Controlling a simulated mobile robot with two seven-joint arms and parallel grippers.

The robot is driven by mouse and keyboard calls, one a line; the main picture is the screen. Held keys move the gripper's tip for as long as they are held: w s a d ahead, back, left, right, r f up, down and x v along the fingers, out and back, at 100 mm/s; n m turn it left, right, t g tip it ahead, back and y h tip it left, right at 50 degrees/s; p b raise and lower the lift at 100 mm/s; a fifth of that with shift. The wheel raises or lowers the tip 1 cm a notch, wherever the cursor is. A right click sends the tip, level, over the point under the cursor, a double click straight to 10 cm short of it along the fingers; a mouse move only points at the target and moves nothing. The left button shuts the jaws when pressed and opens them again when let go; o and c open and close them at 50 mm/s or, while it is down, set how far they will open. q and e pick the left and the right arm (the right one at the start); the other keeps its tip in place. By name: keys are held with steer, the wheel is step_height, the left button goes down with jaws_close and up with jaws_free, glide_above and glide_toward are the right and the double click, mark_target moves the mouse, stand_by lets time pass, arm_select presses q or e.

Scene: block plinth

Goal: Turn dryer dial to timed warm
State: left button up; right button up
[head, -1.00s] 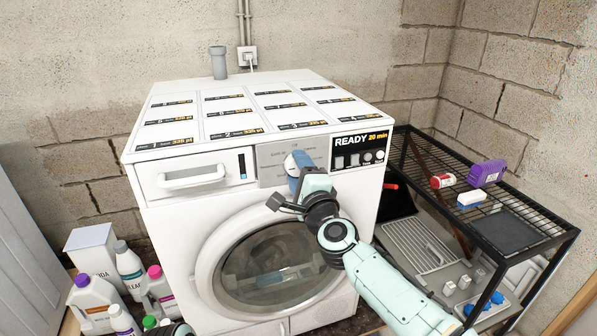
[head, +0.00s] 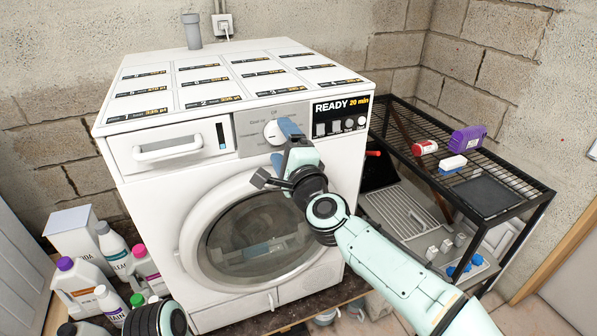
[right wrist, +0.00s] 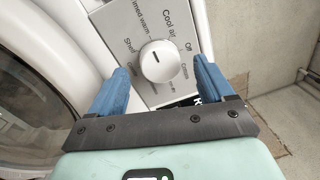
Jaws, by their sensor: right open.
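The dryer dial (head: 272,132) is a round white knob on the grey panel (head: 250,130) of the white machine. In the right wrist view the dial (right wrist: 158,60) is ringed by printed labels including "Off", "Cool air", "...imed warm" and "Shelf". A short dark mark shows on its face; I cannot tell which label it points at. My right gripper (head: 285,143) is open in front of the dial. Its two blue fingers (right wrist: 160,74) stand either side of the dial's lower part in the wrist view, with visible gaps. My left gripper is out of view.
A display reading "READY 20 min" (head: 340,105) is right of the dial. The round door (head: 258,235) is below, a drawer handle (head: 168,150) to the left. Bottles (head: 85,285) stand at lower left; a black wire rack (head: 480,190) stands at right.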

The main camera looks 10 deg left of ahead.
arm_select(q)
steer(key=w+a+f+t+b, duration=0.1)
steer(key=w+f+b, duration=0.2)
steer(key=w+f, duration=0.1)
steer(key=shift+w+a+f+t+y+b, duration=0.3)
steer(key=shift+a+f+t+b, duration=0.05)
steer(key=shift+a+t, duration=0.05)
arm_select(e)
steer(key=r+v, duration=0.1)
steer(key=v, duration=0.9)
steer(key=shift+s+d+f, duration=0.3)
steer(key=shift+f, duration=0.2)
